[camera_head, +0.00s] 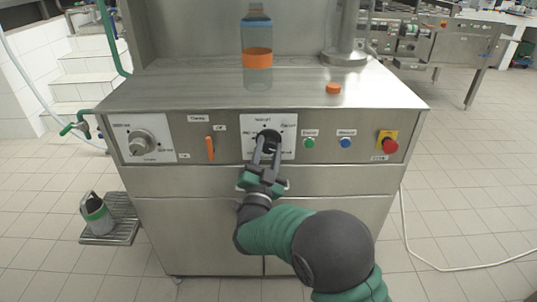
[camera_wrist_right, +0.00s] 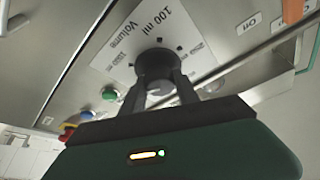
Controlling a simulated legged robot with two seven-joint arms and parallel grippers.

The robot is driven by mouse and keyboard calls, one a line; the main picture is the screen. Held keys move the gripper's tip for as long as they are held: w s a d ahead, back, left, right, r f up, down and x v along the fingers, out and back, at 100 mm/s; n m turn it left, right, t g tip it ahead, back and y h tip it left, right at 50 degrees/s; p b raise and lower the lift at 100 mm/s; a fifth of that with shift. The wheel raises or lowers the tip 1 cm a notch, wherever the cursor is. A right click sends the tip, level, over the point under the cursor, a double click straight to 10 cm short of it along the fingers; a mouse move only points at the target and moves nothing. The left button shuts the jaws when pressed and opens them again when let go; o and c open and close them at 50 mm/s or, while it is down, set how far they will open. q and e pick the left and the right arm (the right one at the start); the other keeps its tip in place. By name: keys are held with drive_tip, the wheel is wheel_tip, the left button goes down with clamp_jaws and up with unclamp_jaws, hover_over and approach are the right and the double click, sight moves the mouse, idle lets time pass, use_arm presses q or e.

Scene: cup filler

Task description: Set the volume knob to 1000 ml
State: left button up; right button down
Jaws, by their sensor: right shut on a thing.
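The black volume knob (camera_head: 268,137) sits on a white label plate (camera_head: 289,122) in the middle of the steel machine's front panel. My right gripper (camera_head: 265,152) reaches up to it from below and is shut on the knob. In the right wrist view the knob (camera_wrist_right: 157,66) is between the two fingers, and the plate (camera_wrist_right: 128,36) reads "Volume" and "100 ml", upside down. The pointer of the knob is hidden or too small to read, so I cannot tell its setting. My left gripper is not in view.
Left of the volume plate are an orange switch (camera_head: 210,147) and a grey knob (camera_head: 140,143). Right of it are green (camera_head: 309,143), blue (camera_head: 345,143) and red (camera_head: 390,146) buttons. A bottle (camera_head: 257,70) and an orange cap (camera_head: 333,88) stand on top.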

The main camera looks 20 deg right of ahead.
drive_tip(key=shift+a+f+m+g+h+b, duration=0.1)
drive_tip(key=shift+m+g+h+b, duration=0.4)
drive_tip(key=shift+m, duration=0.95)
drive_tip(key=shift+f+m+g+h+b, duration=0.1)
drive_tip(key=shift+m+g+h, duration=0.2)
drive_tip(key=shift+m+g, duration=0.8)
drive_tip(key=shift+m+t, duration=0.3)
drive_tip(key=shift+m, duration=0.15)
drive_tip(key=c, duration=1.2)
unclamp_jaws()
drive_tip(key=o, duration=0.3)
drive_tip(key=shift+r, duration=0.1)
drive_tip(key=shift+s, duration=0.1)
